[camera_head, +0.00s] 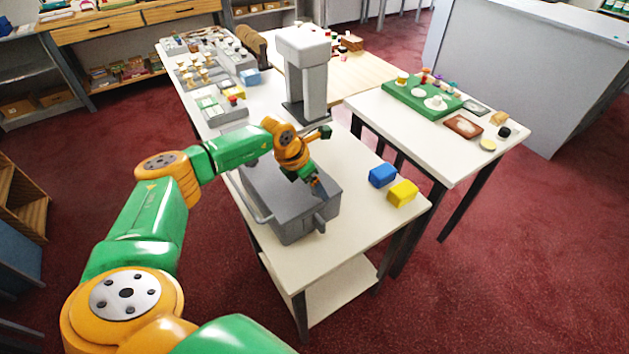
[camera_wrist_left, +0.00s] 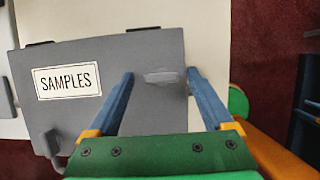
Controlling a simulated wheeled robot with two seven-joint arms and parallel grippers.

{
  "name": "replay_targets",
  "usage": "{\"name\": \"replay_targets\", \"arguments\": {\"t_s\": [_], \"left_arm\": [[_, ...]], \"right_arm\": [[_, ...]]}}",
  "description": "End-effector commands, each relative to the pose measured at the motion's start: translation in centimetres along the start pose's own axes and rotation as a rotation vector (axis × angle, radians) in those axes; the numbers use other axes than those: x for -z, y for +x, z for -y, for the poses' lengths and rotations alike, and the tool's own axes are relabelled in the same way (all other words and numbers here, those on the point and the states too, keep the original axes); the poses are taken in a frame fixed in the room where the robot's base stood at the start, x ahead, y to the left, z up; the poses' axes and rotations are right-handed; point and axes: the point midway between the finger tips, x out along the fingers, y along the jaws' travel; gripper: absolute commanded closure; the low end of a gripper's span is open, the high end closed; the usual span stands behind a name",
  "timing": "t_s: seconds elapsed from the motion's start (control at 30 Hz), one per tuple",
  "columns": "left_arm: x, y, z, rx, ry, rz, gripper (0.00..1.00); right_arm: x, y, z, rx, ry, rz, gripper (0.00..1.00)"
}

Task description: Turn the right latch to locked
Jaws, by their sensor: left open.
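A grey case (camera_head: 283,185) rests on the near white table. In the left wrist view, the case lid (camera_wrist_left: 110,60) carries a SAMPLES label (camera_wrist_left: 67,81). A short grey latch-like bar (camera_wrist_left: 165,77) lies near the lid's right edge, between my finger tips. A grey block (camera_head: 320,222) projects at the case's right side in the head view. Another grey block (camera_wrist_left: 48,143) sits at the case's lower left in the wrist view. My left gripper (camera_head: 319,189) is open over the case; I cannot tell contact. The latches' settings are unclear. My right gripper is out of view.
A blue block (camera_head: 382,175) and a yellow block (camera_head: 402,193) lie on the table right of the case. A grey column device (camera_head: 303,70) stands behind it. A curved handle (camera_head: 253,205) is on the case's left side. The table's front right area is clear.

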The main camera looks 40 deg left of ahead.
Motion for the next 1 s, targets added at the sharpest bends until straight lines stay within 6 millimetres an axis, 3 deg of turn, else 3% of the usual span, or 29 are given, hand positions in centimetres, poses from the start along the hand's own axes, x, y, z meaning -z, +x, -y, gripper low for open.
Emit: {"name": "replay_targets", "arguments": {"t_s": [0.23,0.53,1.0], "left_arm": [[-0.03,0.26,0.05,0.001,0.000,0.002,0.18],[-0.05,0.24,0.08,0.002,0.000,0.002,0.99],[-0.14,0.05,0.23,-0.050,-0.127,0.002,1.00]], "right_arm": [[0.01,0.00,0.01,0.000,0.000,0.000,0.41],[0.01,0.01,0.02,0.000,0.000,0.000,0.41],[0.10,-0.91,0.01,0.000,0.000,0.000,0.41]]}}
